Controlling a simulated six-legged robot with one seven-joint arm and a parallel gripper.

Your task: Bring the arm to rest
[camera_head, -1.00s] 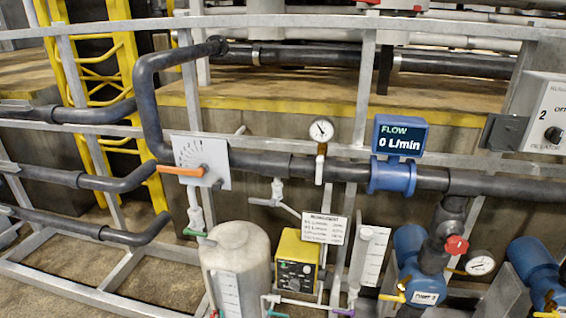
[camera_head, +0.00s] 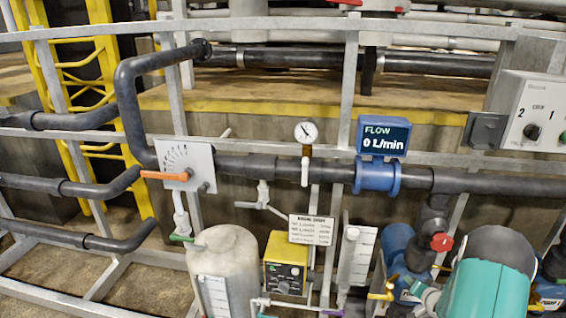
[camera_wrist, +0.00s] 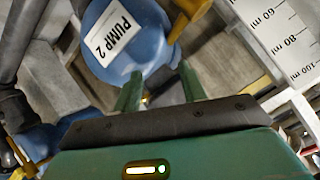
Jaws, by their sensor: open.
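Beyond the fingertips is the blue pump labelled PUMP 2 (camera_wrist: 105,30), seen at a slant. I cannot tell whether the fingers touch it. In the head view a blue pump (camera_head: 397,245) is partly hidden behind my arm and a yellow handle.
A grey pipe with an orange-handled valve (camera_head: 165,175), a gauge (camera_head: 305,132) and a flow meter reading 0 L/min (camera_head: 384,136) crosses the middle. A white tank (camera_head: 222,262), yellow box (camera_head: 285,272) and red valve knob (camera_head: 442,242) stand close below. A switch box (camera_head: 535,112) is at right.

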